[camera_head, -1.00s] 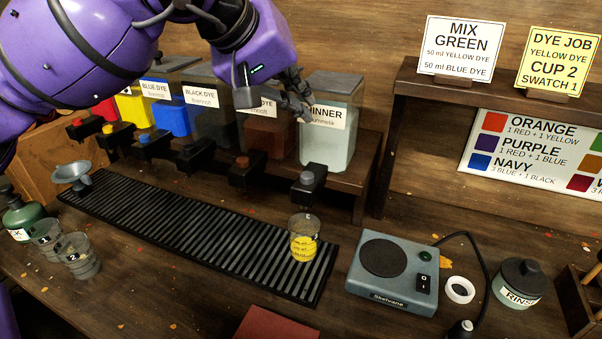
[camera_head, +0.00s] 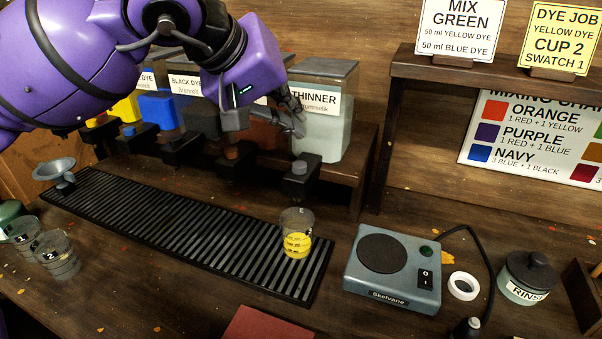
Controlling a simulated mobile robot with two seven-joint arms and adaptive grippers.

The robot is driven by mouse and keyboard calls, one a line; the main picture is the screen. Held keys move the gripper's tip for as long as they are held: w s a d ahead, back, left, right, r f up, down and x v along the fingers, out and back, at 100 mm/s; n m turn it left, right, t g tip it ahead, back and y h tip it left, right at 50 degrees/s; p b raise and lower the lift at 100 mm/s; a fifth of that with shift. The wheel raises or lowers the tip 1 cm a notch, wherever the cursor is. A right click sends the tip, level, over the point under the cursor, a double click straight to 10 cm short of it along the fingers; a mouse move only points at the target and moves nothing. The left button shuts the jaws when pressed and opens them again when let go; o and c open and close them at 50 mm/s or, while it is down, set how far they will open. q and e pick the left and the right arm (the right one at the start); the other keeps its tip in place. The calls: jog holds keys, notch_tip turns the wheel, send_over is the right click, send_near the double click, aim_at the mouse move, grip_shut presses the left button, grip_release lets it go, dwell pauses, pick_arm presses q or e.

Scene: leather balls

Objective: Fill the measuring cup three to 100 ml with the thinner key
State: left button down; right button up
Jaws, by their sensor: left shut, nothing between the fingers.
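The thinner tank (camera_head: 326,135), labelled THINNER, holds pale grey-green liquid at the right end of the tank row. Its dark tap with a grey key (camera_head: 300,167) juts out at the front. A clear measuring cup (camera_head: 296,232) stands upright on the slatted rack, below and in front of that tap, with yellow in its lower part. I cannot read a number on it. My left gripper (camera_head: 297,122) is shut and empty, in front of the thinner tank and above its key, apart from the key. My right gripper is not in view.
Cups marked 1 (camera_head: 22,238) and 2 (camera_head: 58,256) stand at the left, near a grey funnel (camera_head: 55,170). Other dye taps line the rack (camera_head: 180,222). A hotplate (camera_head: 393,272), white ring (camera_head: 463,286) and rinse jar (camera_head: 527,278) are at the right.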

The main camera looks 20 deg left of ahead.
aim_at(300, 165)
pick_arm(q)
notch_tip(300, 165, down, 3)
jog(key=shift+r+b, duration=0.1)
jog(key=shift+b, duration=0.6)
jog(key=shift+f+b, duration=0.3)
jog(key=shift+f, duration=0.05)
dwell(0.5)
jog(key=shift+f+b, duration=0.3)
jog(key=shift+f, duration=0.1)
jog(key=shift+f+b, duration=0.45)
jog(key=shift+f, duration=0.1)
dwell(0.6)
jog(key=shift+r, duration=0.1)
dwell(2.0)
jog(key=shift+r+p, duration=0.75)
jog(key=shift+r, duration=0.15)
